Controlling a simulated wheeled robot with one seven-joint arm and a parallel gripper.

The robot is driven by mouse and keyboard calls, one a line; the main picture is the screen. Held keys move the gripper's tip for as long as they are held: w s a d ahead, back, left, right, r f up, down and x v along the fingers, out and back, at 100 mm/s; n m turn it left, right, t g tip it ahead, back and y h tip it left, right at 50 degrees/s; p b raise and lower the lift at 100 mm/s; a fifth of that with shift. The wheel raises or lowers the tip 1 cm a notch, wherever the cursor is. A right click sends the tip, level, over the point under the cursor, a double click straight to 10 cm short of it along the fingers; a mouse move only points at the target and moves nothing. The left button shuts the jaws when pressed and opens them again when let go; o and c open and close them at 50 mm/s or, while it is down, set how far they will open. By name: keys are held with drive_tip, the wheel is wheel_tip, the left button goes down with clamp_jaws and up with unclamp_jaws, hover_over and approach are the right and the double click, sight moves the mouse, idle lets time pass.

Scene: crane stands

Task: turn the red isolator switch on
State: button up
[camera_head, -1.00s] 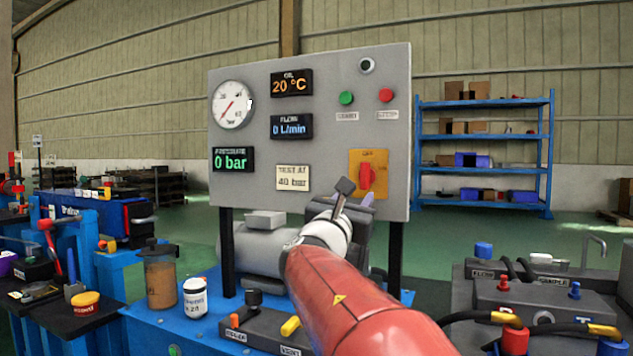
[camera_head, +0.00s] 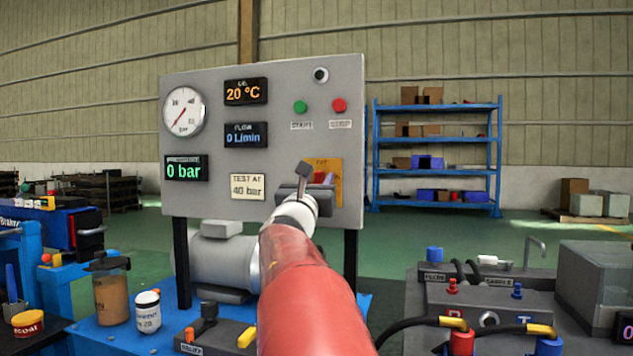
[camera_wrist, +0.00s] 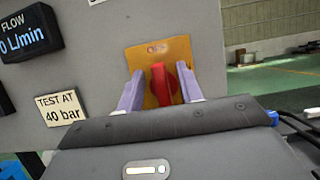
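The red isolator switch (camera_wrist: 162,85) sits on a yellow plate (camera_wrist: 178,48) on the grey panel. Its handle looks upright along the plate in the wrist view; the lettering above it is too blurred to read. My gripper (camera_wrist: 160,74) is open, its two pale purple fingers on either side of the red handle, with yellow plate showing in gaps beside it. In the head view, the yellow plate (camera_head: 336,172) and the red switch (camera_head: 321,178) are partly hidden behind my gripper. I cannot tell whether the fingers touch the plate.
The panel (camera_head: 225,66) carries a gauge (camera_head: 184,111), displays reading 20 °C, 0 L/min and 0 bar, and green (camera_head: 300,107) and red (camera_head: 339,105) buttons above the switch. A motor (camera_head: 220,258) stands below. A grey unit with hoses (camera_head: 480,300) stands at right.

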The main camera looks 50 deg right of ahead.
drive_tip(key=shift+c, duration=0.5)
clamp_jaws()
drive_tip(key=shift+f+m+b, duration=0.1)
drive_tip(key=shift+m+b, duration=0.2)
drive_tip(key=shift+m, duration=0.2)
drive_tip(key=m+g+h+b, duration=0.1)
drive_tip(key=m+g+b, duration=0.1)
drive_tip(key=m, duration=0.3)
drive_tip(key=shift+s+f+g, duration=0.1)
drive_tip(key=shift+g, duration=0.4)
drive_tip(key=shift+s+d+f+m+g+y, duration=0.15)
drive_tip(key=shift+m+g+y, duration=0.6)
drive_tip(key=shift+m, duration=2)
drive_tip(key=shift+s+f+m+g+y, duration=0.1)
drive_tip(key=shift+m+g+y, duration=0.15)
drive_tip(key=shift+m+g, duration=1.65)
drive_tip(key=shift+s+d+f+m+g+y, duration=0.15)
drive_tip(key=shift+m+y, duration=0.35)
drive_tip(key=shift+m, duration=3.05)
